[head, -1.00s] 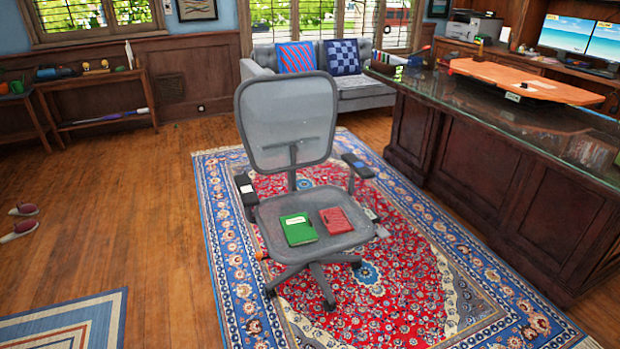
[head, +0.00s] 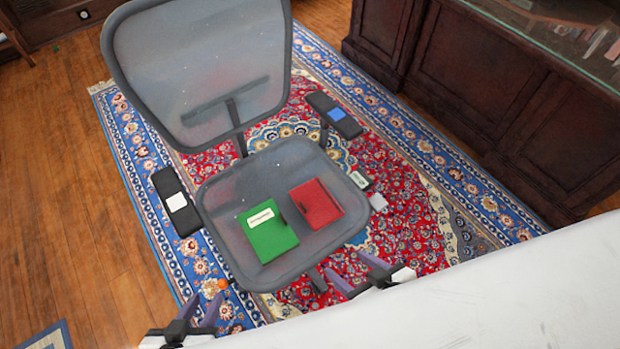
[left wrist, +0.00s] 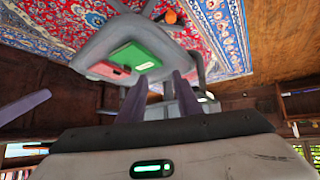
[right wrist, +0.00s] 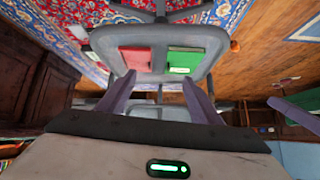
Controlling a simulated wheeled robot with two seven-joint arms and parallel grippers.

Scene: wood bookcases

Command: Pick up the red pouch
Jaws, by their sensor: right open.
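The red pouch (head: 318,204) lies flat on the grey mesh seat of the office chair, right of a green book (head: 268,236). It also shows in the right wrist view (right wrist: 136,58) and, partly behind the green book, in the left wrist view (left wrist: 106,68). My left gripper (head: 203,306) is partly open and empty, in front of the seat at the lower left. My right gripper (head: 357,271) is open and empty, near the seat's front right edge. Neither gripper touches the pouch.
The chair's backrest (head: 205,60) rises behind the seat. Armrests stand at left (head: 176,203) and right (head: 334,115). A dark wood desk (head: 500,90) stands at the right. The chair is on a patterned rug (head: 410,190); bare floor lies to the left.

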